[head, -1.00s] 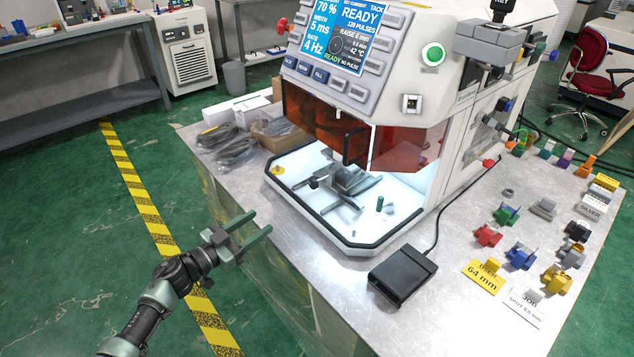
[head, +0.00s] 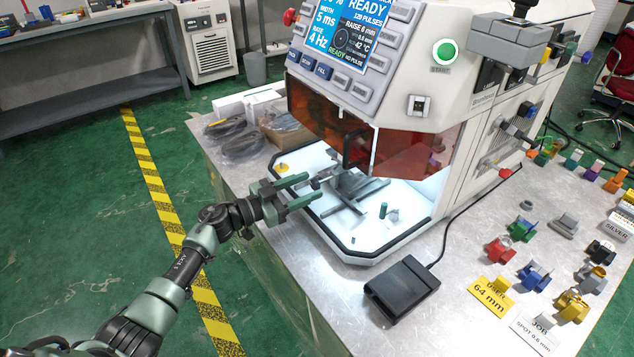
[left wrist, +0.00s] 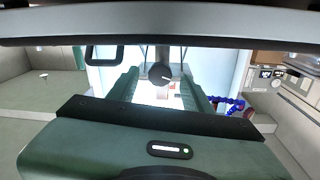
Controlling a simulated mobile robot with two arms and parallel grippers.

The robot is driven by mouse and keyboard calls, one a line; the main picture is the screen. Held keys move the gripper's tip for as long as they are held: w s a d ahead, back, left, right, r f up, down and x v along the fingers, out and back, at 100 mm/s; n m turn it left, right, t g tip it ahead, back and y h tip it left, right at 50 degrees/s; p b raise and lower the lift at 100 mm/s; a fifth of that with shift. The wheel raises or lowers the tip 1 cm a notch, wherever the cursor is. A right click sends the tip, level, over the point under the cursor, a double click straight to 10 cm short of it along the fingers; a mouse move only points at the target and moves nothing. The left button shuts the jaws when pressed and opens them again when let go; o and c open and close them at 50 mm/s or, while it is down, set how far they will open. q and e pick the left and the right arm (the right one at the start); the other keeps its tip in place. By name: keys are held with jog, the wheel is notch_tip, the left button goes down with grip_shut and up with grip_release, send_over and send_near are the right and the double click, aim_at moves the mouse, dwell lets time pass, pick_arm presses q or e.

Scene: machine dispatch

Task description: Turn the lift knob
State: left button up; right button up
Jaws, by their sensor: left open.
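The lift knob (head: 315,184) is a small dark round knob at the front of the grey lift stage (head: 348,190), inside the machine's lit work area. In the left wrist view the knob (left wrist: 160,73) shows a pale pointer mark and appears between my two green fingers. My left gripper (head: 308,188) is open, with its fingers reaching over the front left edge of the white work bed. The fingertips are close to the knob in the head view, one on each side of it. I cannot tell whether they touch it. My right gripper is out of view.
The orange guard (head: 328,120) hangs above the stage, with a dark handle (head: 356,149) at its corner. A small green peg (head: 383,211) stands on the bed. A black pedal (head: 402,287) and several coloured fixtures lie on the table to the right. Cables in bags lie behind left.

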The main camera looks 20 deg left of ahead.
aim_at(313, 185)
pick_arm(q)
jog(key=x, duration=0.2)
jog(key=shift+w+d+f, duration=0.1)
jog(key=shift+w+d, duration=0.4)
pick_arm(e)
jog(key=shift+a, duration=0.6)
pick_arm(q)
grip_shut()
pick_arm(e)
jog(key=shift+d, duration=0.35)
